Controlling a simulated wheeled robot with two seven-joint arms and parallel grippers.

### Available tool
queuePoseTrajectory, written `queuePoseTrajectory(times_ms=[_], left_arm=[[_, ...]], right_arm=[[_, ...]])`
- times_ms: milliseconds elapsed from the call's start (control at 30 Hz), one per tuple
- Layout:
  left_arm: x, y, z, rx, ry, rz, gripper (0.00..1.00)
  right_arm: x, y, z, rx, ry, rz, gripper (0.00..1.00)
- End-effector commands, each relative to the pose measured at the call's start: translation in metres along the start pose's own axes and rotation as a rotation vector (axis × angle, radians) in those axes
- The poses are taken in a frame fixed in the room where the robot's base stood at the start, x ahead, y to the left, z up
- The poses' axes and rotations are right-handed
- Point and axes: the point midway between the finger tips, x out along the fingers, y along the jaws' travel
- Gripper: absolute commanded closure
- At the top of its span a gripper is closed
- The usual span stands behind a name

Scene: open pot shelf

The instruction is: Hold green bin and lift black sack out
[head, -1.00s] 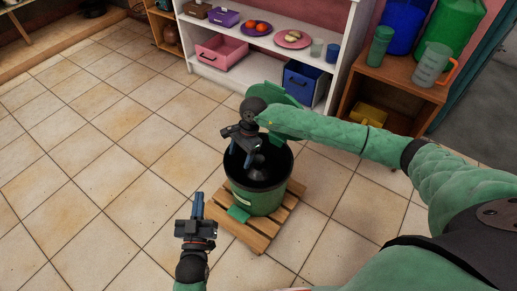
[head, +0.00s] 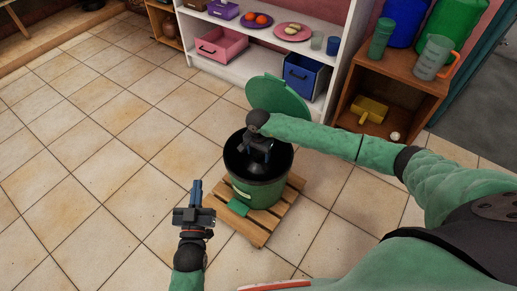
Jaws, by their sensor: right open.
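The green bin (head: 257,193) stands on a wooden slatted base with its green lid (head: 279,97) raised behind it. The black sack (head: 239,163) shows as a dark lining at the bin's mouth; its lower part is hidden inside. My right gripper (head: 257,170) is open and points down into the mouth of the bin; whether its fingers touch the sack cannot be told. My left gripper (head: 196,188) is in front and to the left of the bin, apart from it. It looks empty, and its finger gap is not clear.
The wooden base (head: 258,229) sits on a tiled floor, with a green pedal (head: 238,207) at the bin's front. Behind are a white shelf (head: 240,65) with boxes and plates, and a wooden shelf (head: 413,82) with jugs. Floor to the left is clear.

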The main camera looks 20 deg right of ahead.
Motion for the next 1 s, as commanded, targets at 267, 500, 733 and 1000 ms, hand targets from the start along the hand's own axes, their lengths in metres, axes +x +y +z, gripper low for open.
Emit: queuePoseTrajectory(times_ms=[267,500,733,1000], left_arm=[[0.0023,-0.0001,-0.0067,0.003,0.023,0.001,1.0],[0.0022,0.0,-0.0067,0.003,0.023,0.002,1.0],[0.0013,0.0004,-0.0058,0.002,0.019,0.001,1.0],[0.0046,0.0028,-0.0029,-0.003,0.009,0.005,0.69]], right_arm=[[0.0066,0.0001,-0.0004,0.0,0.0,0.0,0.36],[0.0065,0.0002,-0.0003,0.0,0.0,0.0,0.58],[0.0064,0.0002,-0.0003,0.001,0.0,0.0,1.0],[0.0064,0.0002,-0.0003,0.001,0.0,0.0,1.0]])
